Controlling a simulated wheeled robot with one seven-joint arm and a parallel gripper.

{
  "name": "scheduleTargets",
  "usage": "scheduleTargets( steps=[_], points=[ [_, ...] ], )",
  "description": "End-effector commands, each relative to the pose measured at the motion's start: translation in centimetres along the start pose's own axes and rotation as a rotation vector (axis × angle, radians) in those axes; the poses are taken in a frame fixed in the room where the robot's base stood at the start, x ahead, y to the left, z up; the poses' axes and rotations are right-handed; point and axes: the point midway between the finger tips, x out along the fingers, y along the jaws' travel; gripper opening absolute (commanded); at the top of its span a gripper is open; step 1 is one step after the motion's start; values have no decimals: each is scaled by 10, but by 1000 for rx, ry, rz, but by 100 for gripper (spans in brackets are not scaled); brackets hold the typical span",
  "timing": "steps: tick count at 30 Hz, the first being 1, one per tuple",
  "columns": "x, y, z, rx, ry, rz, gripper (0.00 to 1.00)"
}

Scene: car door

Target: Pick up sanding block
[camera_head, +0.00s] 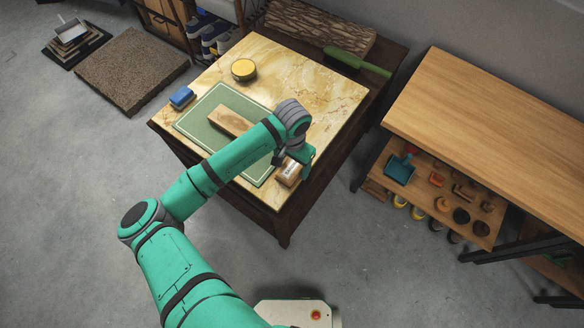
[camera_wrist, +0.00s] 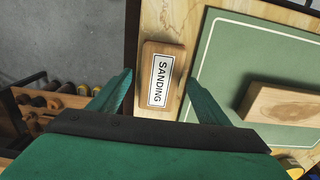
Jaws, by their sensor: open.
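The sanding block (camera_head: 289,171) is a small brown wooden block with a white label, lying near the front right edge of the table. In the wrist view the sanding block (camera_wrist: 161,78) shows its label "SANDING" between my gripper's fingers. My gripper (camera_wrist: 158,92) is open, with one finger on each side of the block and a gap on the left; contact cannot be told. In the head view my gripper (camera_head: 292,158) is over the block and partly hides it.
A green mat (camera_head: 205,111) with a plain wood piece (camera_head: 230,121) lies left of the block. A blue sponge-like item (camera_head: 182,97), a yellow round tin (camera_head: 243,69) and a green brush (camera_head: 357,62) are farther off. A wooden bench (camera_head: 490,110) stands at right.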

Motion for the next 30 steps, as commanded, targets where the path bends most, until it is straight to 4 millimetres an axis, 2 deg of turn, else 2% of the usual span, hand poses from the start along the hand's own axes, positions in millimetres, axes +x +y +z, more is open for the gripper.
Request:
scheduleTargets(
  steps=[3, 8, 9, 14, 15, 24, 30],
  points=[
    [8, 0, 0, -1, 1, 1, 70],
    [8, 0, 0, 0, 1, 1, 70],
    [8, 0, 0, 0, 1, 1, 66],
    [7, 0, 0, 0, 1, 1, 27],
    [7, 0, 0, 0, 1, 0, 23],
    [6, 0, 0, 0, 1, 0, 23],
    [-7, 0, 0, 1, 1, -2, 23]
  ],
)
